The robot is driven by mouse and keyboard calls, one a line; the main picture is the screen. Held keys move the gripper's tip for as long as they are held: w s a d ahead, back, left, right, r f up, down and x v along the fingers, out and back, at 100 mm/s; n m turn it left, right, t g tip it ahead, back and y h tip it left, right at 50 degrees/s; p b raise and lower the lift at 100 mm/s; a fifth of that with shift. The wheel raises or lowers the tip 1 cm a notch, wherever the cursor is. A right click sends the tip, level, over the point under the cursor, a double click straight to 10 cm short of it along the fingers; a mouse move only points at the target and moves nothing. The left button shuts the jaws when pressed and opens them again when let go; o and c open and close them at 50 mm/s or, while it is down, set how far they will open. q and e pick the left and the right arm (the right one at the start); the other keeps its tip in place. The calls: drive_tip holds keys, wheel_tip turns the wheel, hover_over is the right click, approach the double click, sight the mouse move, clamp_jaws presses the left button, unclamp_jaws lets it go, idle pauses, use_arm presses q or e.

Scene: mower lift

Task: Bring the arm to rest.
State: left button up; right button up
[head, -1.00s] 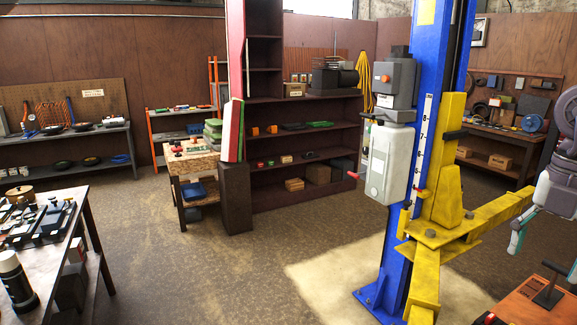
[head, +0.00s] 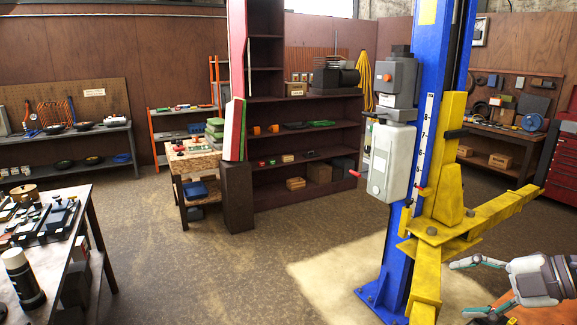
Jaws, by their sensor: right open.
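My right gripper (head: 472,287) is at the lower right of the head view, its fingers spread apart and nothing between them. It points left, low and to the right of the blue lift post (head: 398,235). The yellow lift arm (head: 505,208) reaches out to the right above it, and a gap shows between them. My left gripper is not in the picture.
A workbench (head: 75,215) with tools and a bottle stands at the left. Dark shelves (head: 270,195) and a small wooden table (head: 195,165) stand behind. A red tool cabinet (head: 562,165) is at the right edge. The floor (head: 220,275) between workbench and post is clear.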

drive_tip(key=s+d+f+m+t+h, duration=0.1)
drive_tip(key=s+f+m+t+h, duration=0.1)
drive_tip(key=f+m+h, duration=0.3)
drive_tip(key=s+d+f+m+t+h, duration=0.2)
drive_tip(key=f+m+t, duration=0.1)
drive_tip(key=f+m, duration=0.45)
drive_tip(key=s+d+f+m+t+h, duration=0.1)
drive_tip(key=f+m+t+h, duration=0.1)
drive_tip(key=f+m+h, duration=0.35)
drive_tip(key=s+a+f+m+g+y, duration=0.2)
drive_tip(key=s+a+f+g, duration=0.4)
drive_tip(key=s, duration=0.3)
drive_tip(key=s+a+f+m+g+y, duration=0.15)
drive_tip(key=s+a+f+g, duration=0.3)
drive_tip(key=s+a, duration=0.45)
wheel_tip(320, 180, down, 42)
drive_tip(key=s+b, duration=0.3)
drive_tip(key=b, duration=1)
drive_tip(key=s+d+f+g+b, duration=0.1)
drive_tip(key=s+f+b, duration=0.3)
drive_tip(key=s+f, duration=0.3)
drive_tip(key=s+d+f+g+b, duration=0.1)
drive_tip(key=s+f+b, duration=0.4)
drive_tip(key=f, duration=1.1)
drive_tip(key=s+d, duration=0.1)
drive_tip(key=s, duration=0.2)
drive_tip(key=shift+s+f, duration=0.2)
